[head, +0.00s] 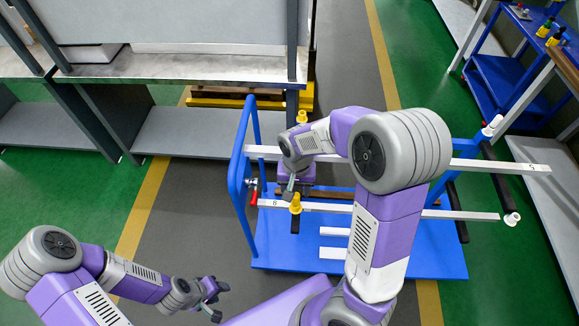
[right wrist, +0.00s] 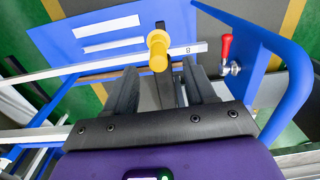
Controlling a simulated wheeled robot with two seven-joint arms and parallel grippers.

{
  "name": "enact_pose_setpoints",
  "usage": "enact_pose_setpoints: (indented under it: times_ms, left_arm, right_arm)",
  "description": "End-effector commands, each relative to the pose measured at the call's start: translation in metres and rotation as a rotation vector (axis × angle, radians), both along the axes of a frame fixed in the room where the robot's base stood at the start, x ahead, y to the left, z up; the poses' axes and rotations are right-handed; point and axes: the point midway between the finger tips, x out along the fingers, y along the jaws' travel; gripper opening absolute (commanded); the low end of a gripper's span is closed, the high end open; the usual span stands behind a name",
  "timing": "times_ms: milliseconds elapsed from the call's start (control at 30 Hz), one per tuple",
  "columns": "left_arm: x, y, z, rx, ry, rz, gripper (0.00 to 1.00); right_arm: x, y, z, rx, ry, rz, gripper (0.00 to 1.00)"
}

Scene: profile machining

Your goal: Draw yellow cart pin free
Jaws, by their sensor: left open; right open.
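A yellow pin (head: 295,204) stands at the handle-side end of the near white profile marked 8 on the blue cart (head: 400,256). My right gripper (head: 289,188) is open just beside this pin, to its upper left in the head view. In the right wrist view the yellow pin (right wrist: 158,52) shows just beyond and between the open fingertips (right wrist: 162,72); I cannot tell whether they touch it. A second yellow pin (head: 301,117) stands further back on the cart, partly behind my right arm. My left gripper (head: 214,299) is open and empty, low at the left, away from the cart.
The cart's blue handle frame (head: 238,180) rises left of my right gripper. A red-handled clamp (right wrist: 226,50) sits close by it. White-capped pins (head: 511,219) stand at the right end. A grey-topped workbench (head: 190,64) is behind; a blue trolley (head: 500,85) is at far right.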

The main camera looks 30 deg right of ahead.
Motion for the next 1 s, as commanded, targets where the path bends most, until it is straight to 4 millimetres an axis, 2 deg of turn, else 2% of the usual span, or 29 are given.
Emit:
enact_pose_setpoints:
  times_ms: [67, 167, 400, 600, 733, 1000]
  left_arm:
    - [0.0, 0.0, 0.002, 0.0, 0.001, 0.0, 0.43]
    - [-0.001, 0.0, 0.0, 0.0, 0.001, 0.0, 0.43]
    - [-0.001, 0.0, -0.012, 0.0, 0.002, -0.001, 0.43]
    - [-0.001, 0.0, -0.018, 0.0, 0.001, 0.0, 0.43]
    - [0.0, 0.0, -0.019, 0.0, 0.001, 0.0, 0.43]
    - [0.0, 0.0, -0.019, 0.0, 0.001, 0.0, 0.43]
  right_arm:
    - [0.0, -0.003, 0.009, -0.005, 0.002, -0.015, 0.55]
    - [-0.001, -0.004, 0.004, -0.008, 0.006, -0.022, 0.55]
    - [-0.002, -0.004, -0.033, -0.009, 0.008, -0.022, 0.55]
    - [-0.001, -0.004, -0.057, -0.009, 0.007, -0.021, 0.55]
    - [-0.001, -0.004, -0.064, -0.009, 0.004, -0.021, 0.55]
    - [-0.001, -0.004, -0.064, -0.008, 0.004, -0.02, 0.55]
